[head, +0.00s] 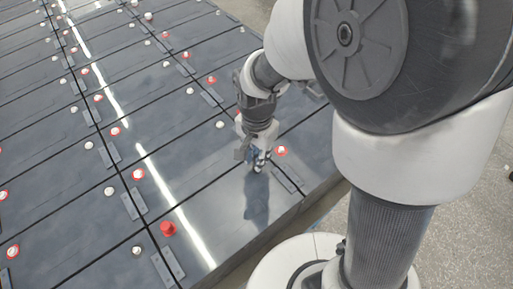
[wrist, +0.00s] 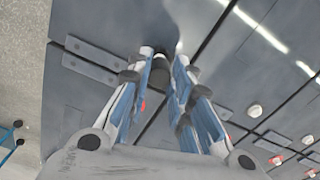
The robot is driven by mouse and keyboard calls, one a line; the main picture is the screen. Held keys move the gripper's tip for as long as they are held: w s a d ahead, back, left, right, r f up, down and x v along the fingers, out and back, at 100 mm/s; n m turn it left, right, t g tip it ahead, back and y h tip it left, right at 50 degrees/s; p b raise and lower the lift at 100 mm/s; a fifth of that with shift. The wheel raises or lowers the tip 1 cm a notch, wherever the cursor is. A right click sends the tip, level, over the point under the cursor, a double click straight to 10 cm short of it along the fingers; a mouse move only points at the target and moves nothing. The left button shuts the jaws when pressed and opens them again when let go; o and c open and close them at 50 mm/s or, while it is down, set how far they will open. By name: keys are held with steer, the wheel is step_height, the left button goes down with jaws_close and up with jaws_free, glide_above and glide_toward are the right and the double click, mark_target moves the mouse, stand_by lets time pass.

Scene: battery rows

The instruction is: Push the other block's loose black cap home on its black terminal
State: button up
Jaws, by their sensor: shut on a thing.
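My gripper (head: 259,163) points down over a dark grey battery block (head: 228,212) near the front edge of the rows. In the wrist view my gripper (wrist: 164,62) has its blue-faced fingers close together at the tips, shut on a small dark thing that looks like the black cap (wrist: 161,59). The fingers cover most of it. The black terminal under it is hidden, so I cannot tell how the cap sits or whether it touches the terminal.
A tall red cap (head: 167,229) stands on a block at the lower left. A red-ringed terminal (head: 281,151) is just right of my gripper. Flat grey link plates (head: 287,178) lie across block seams. Several white-topped terminals dot the rows. Bare floor (head: 480,215) lies to the right.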

steer(key=shift+f+b, duration=0.65)
steer(key=shift+f, duration=0.4)
stand_by(1.2)
steer(key=o, duration=0.8)
steer(key=o, duration=0.5)
steer(key=shift+r, duration=0.15)
steer(key=shift+r+p, duration=3)
steer(key=shift+r, duration=0.45)
